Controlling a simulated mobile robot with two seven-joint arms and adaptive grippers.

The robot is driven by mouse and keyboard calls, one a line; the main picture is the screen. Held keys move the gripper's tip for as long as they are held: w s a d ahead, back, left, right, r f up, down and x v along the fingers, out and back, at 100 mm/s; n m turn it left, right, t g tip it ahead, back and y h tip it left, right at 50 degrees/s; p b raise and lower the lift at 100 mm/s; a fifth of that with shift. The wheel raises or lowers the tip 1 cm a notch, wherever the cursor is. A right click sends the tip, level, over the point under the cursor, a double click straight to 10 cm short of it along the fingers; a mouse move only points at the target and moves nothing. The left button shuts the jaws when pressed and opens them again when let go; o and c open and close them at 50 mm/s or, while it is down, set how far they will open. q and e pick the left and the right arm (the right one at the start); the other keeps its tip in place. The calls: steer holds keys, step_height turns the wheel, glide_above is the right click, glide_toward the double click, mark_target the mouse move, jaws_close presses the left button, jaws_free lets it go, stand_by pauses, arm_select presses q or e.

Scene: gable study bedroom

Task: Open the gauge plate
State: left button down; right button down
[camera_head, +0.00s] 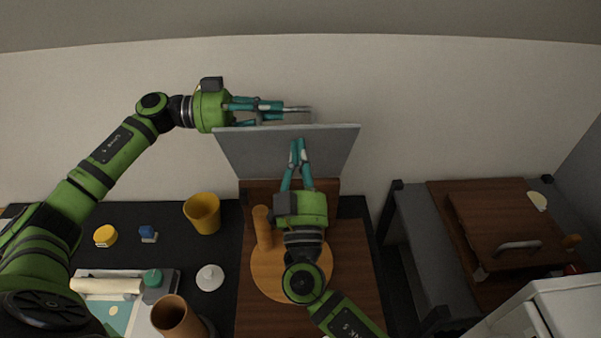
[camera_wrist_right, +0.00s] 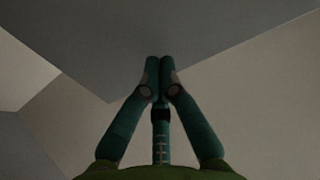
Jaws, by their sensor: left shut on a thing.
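The gauge plate, a flat grey panel (camera_head: 256,153), stands raised, almost upright, at the back of a wooden base (camera_head: 355,275) in the head view. A metal handle (camera_head: 302,109) shows at its upper edge. My left gripper (camera_head: 284,108) is shut on the handle, behind the plate's top edge. My right gripper (camera_head: 298,146) has its fingers together and empty, in front of the plate's near face. In the right wrist view the fingertips (camera_wrist_right: 160,62) meet against the grey plate (camera_wrist_right: 110,45); whether they touch it I cannot tell.
A round wooden disc (camera_head: 267,277) with an upright peg (camera_head: 262,228) lies on the base, partly under my right arm. A yellow cup (camera_head: 203,213), white lid (camera_head: 210,278) and brown cup (camera_head: 176,318) stand left. A wooden lidded box (camera_head: 495,220) stands right.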

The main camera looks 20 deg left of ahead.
steer(key=shift+w+a+r, duration=0.1)
steer(key=shift+w, duration=0.15)
steer(key=shift+w+a+r, duration=0.15)
steer(key=shift+w+r, duration=0.3)
steer(key=shift+w, duration=0.05)
arm_select(q)
steer(key=shift+d+f, duration=0.1)
steer(key=shift+d, duration=0.05)
arm_select(e)
steer(key=shift+w, duration=0.2)
arm_select(q)
steer(key=c, duration=1.3)
jaws_free()
steer(key=shift+s, duration=0.1)
arm_select(e)
steer(key=shift+r, duration=0.1)
